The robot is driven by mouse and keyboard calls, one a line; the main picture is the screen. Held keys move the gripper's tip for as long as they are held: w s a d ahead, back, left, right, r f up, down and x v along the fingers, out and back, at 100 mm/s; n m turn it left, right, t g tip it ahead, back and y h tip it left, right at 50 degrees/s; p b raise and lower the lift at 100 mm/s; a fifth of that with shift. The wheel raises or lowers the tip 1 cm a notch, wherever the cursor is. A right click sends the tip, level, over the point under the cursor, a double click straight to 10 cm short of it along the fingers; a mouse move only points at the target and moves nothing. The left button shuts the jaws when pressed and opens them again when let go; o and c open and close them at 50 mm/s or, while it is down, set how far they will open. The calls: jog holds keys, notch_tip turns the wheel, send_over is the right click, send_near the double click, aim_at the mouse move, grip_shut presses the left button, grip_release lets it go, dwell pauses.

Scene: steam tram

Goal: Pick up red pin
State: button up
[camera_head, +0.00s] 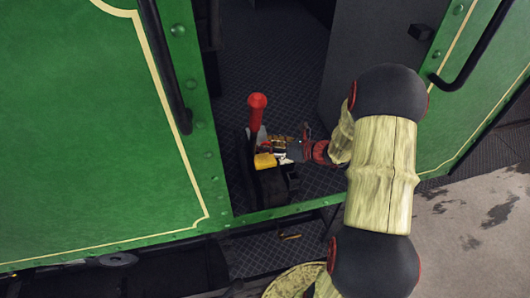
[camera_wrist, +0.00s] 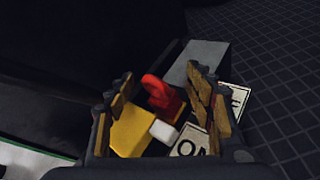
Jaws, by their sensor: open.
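A small red piece (camera_wrist: 163,96) with a rounded, raised top, which I take to be the red pin, shows in the wrist view. It stands beside a yellow block (camera_wrist: 130,134) on a dark box. My gripper (camera_head: 284,143) is open over the box in the head view. In the wrist view its two tan-padded fingers (camera_wrist: 160,88) are on either side of the red piece, with visible gaps. In the head view my gripper hides the small red piece, or it is too small to tell there.
A tall red-topped handle (camera_head: 257,112) stands upright just left of my gripper. White plates, one lettered "ON" (camera_wrist: 189,142), lie beside the yellow block. Green panels (camera_head: 85,125) flank the doorway. The patterned dark floor (camera_wrist: 280,65) right of the box is clear.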

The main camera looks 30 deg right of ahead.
jog(key=shift+w+a+f, duration=0.2)
jog(key=shift+w, duration=0.25)
jog(key=shift+c, duration=0.3)
grip_shut()
dwell(0.4)
